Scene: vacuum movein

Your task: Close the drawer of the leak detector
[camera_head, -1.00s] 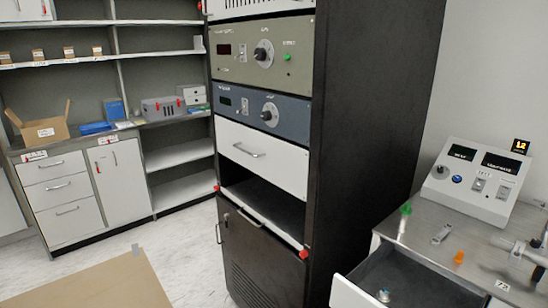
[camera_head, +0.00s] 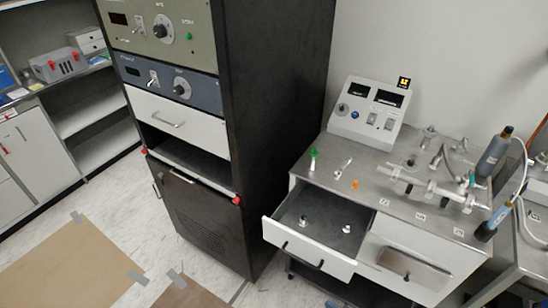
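The leak detector (camera_head: 400,190) is a metal-topped cabinet at the right, with a sloped control box (camera_head: 373,112) on its top at the back left. Its left drawer (camera_head: 310,247) is pulled out toward me, with a white front and a dark handle. Two small light-coloured parts (camera_head: 303,220) (camera_head: 347,229) lie in the drawer's grey interior. A second front (camera_head: 403,262) to its right is closed, with a metal plate on it. Neither of my grippers shows in the head view.
A dark instrument rack (camera_head: 270,130) stands left of the leak detector, with an open bay (camera_head: 185,163) marked by red corners. Pipe fittings (camera_head: 435,185) and small coloured parts sit on the metal top. Brown sheets (camera_head: 70,265) lie taped on the floor. Shelves stand at the far left.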

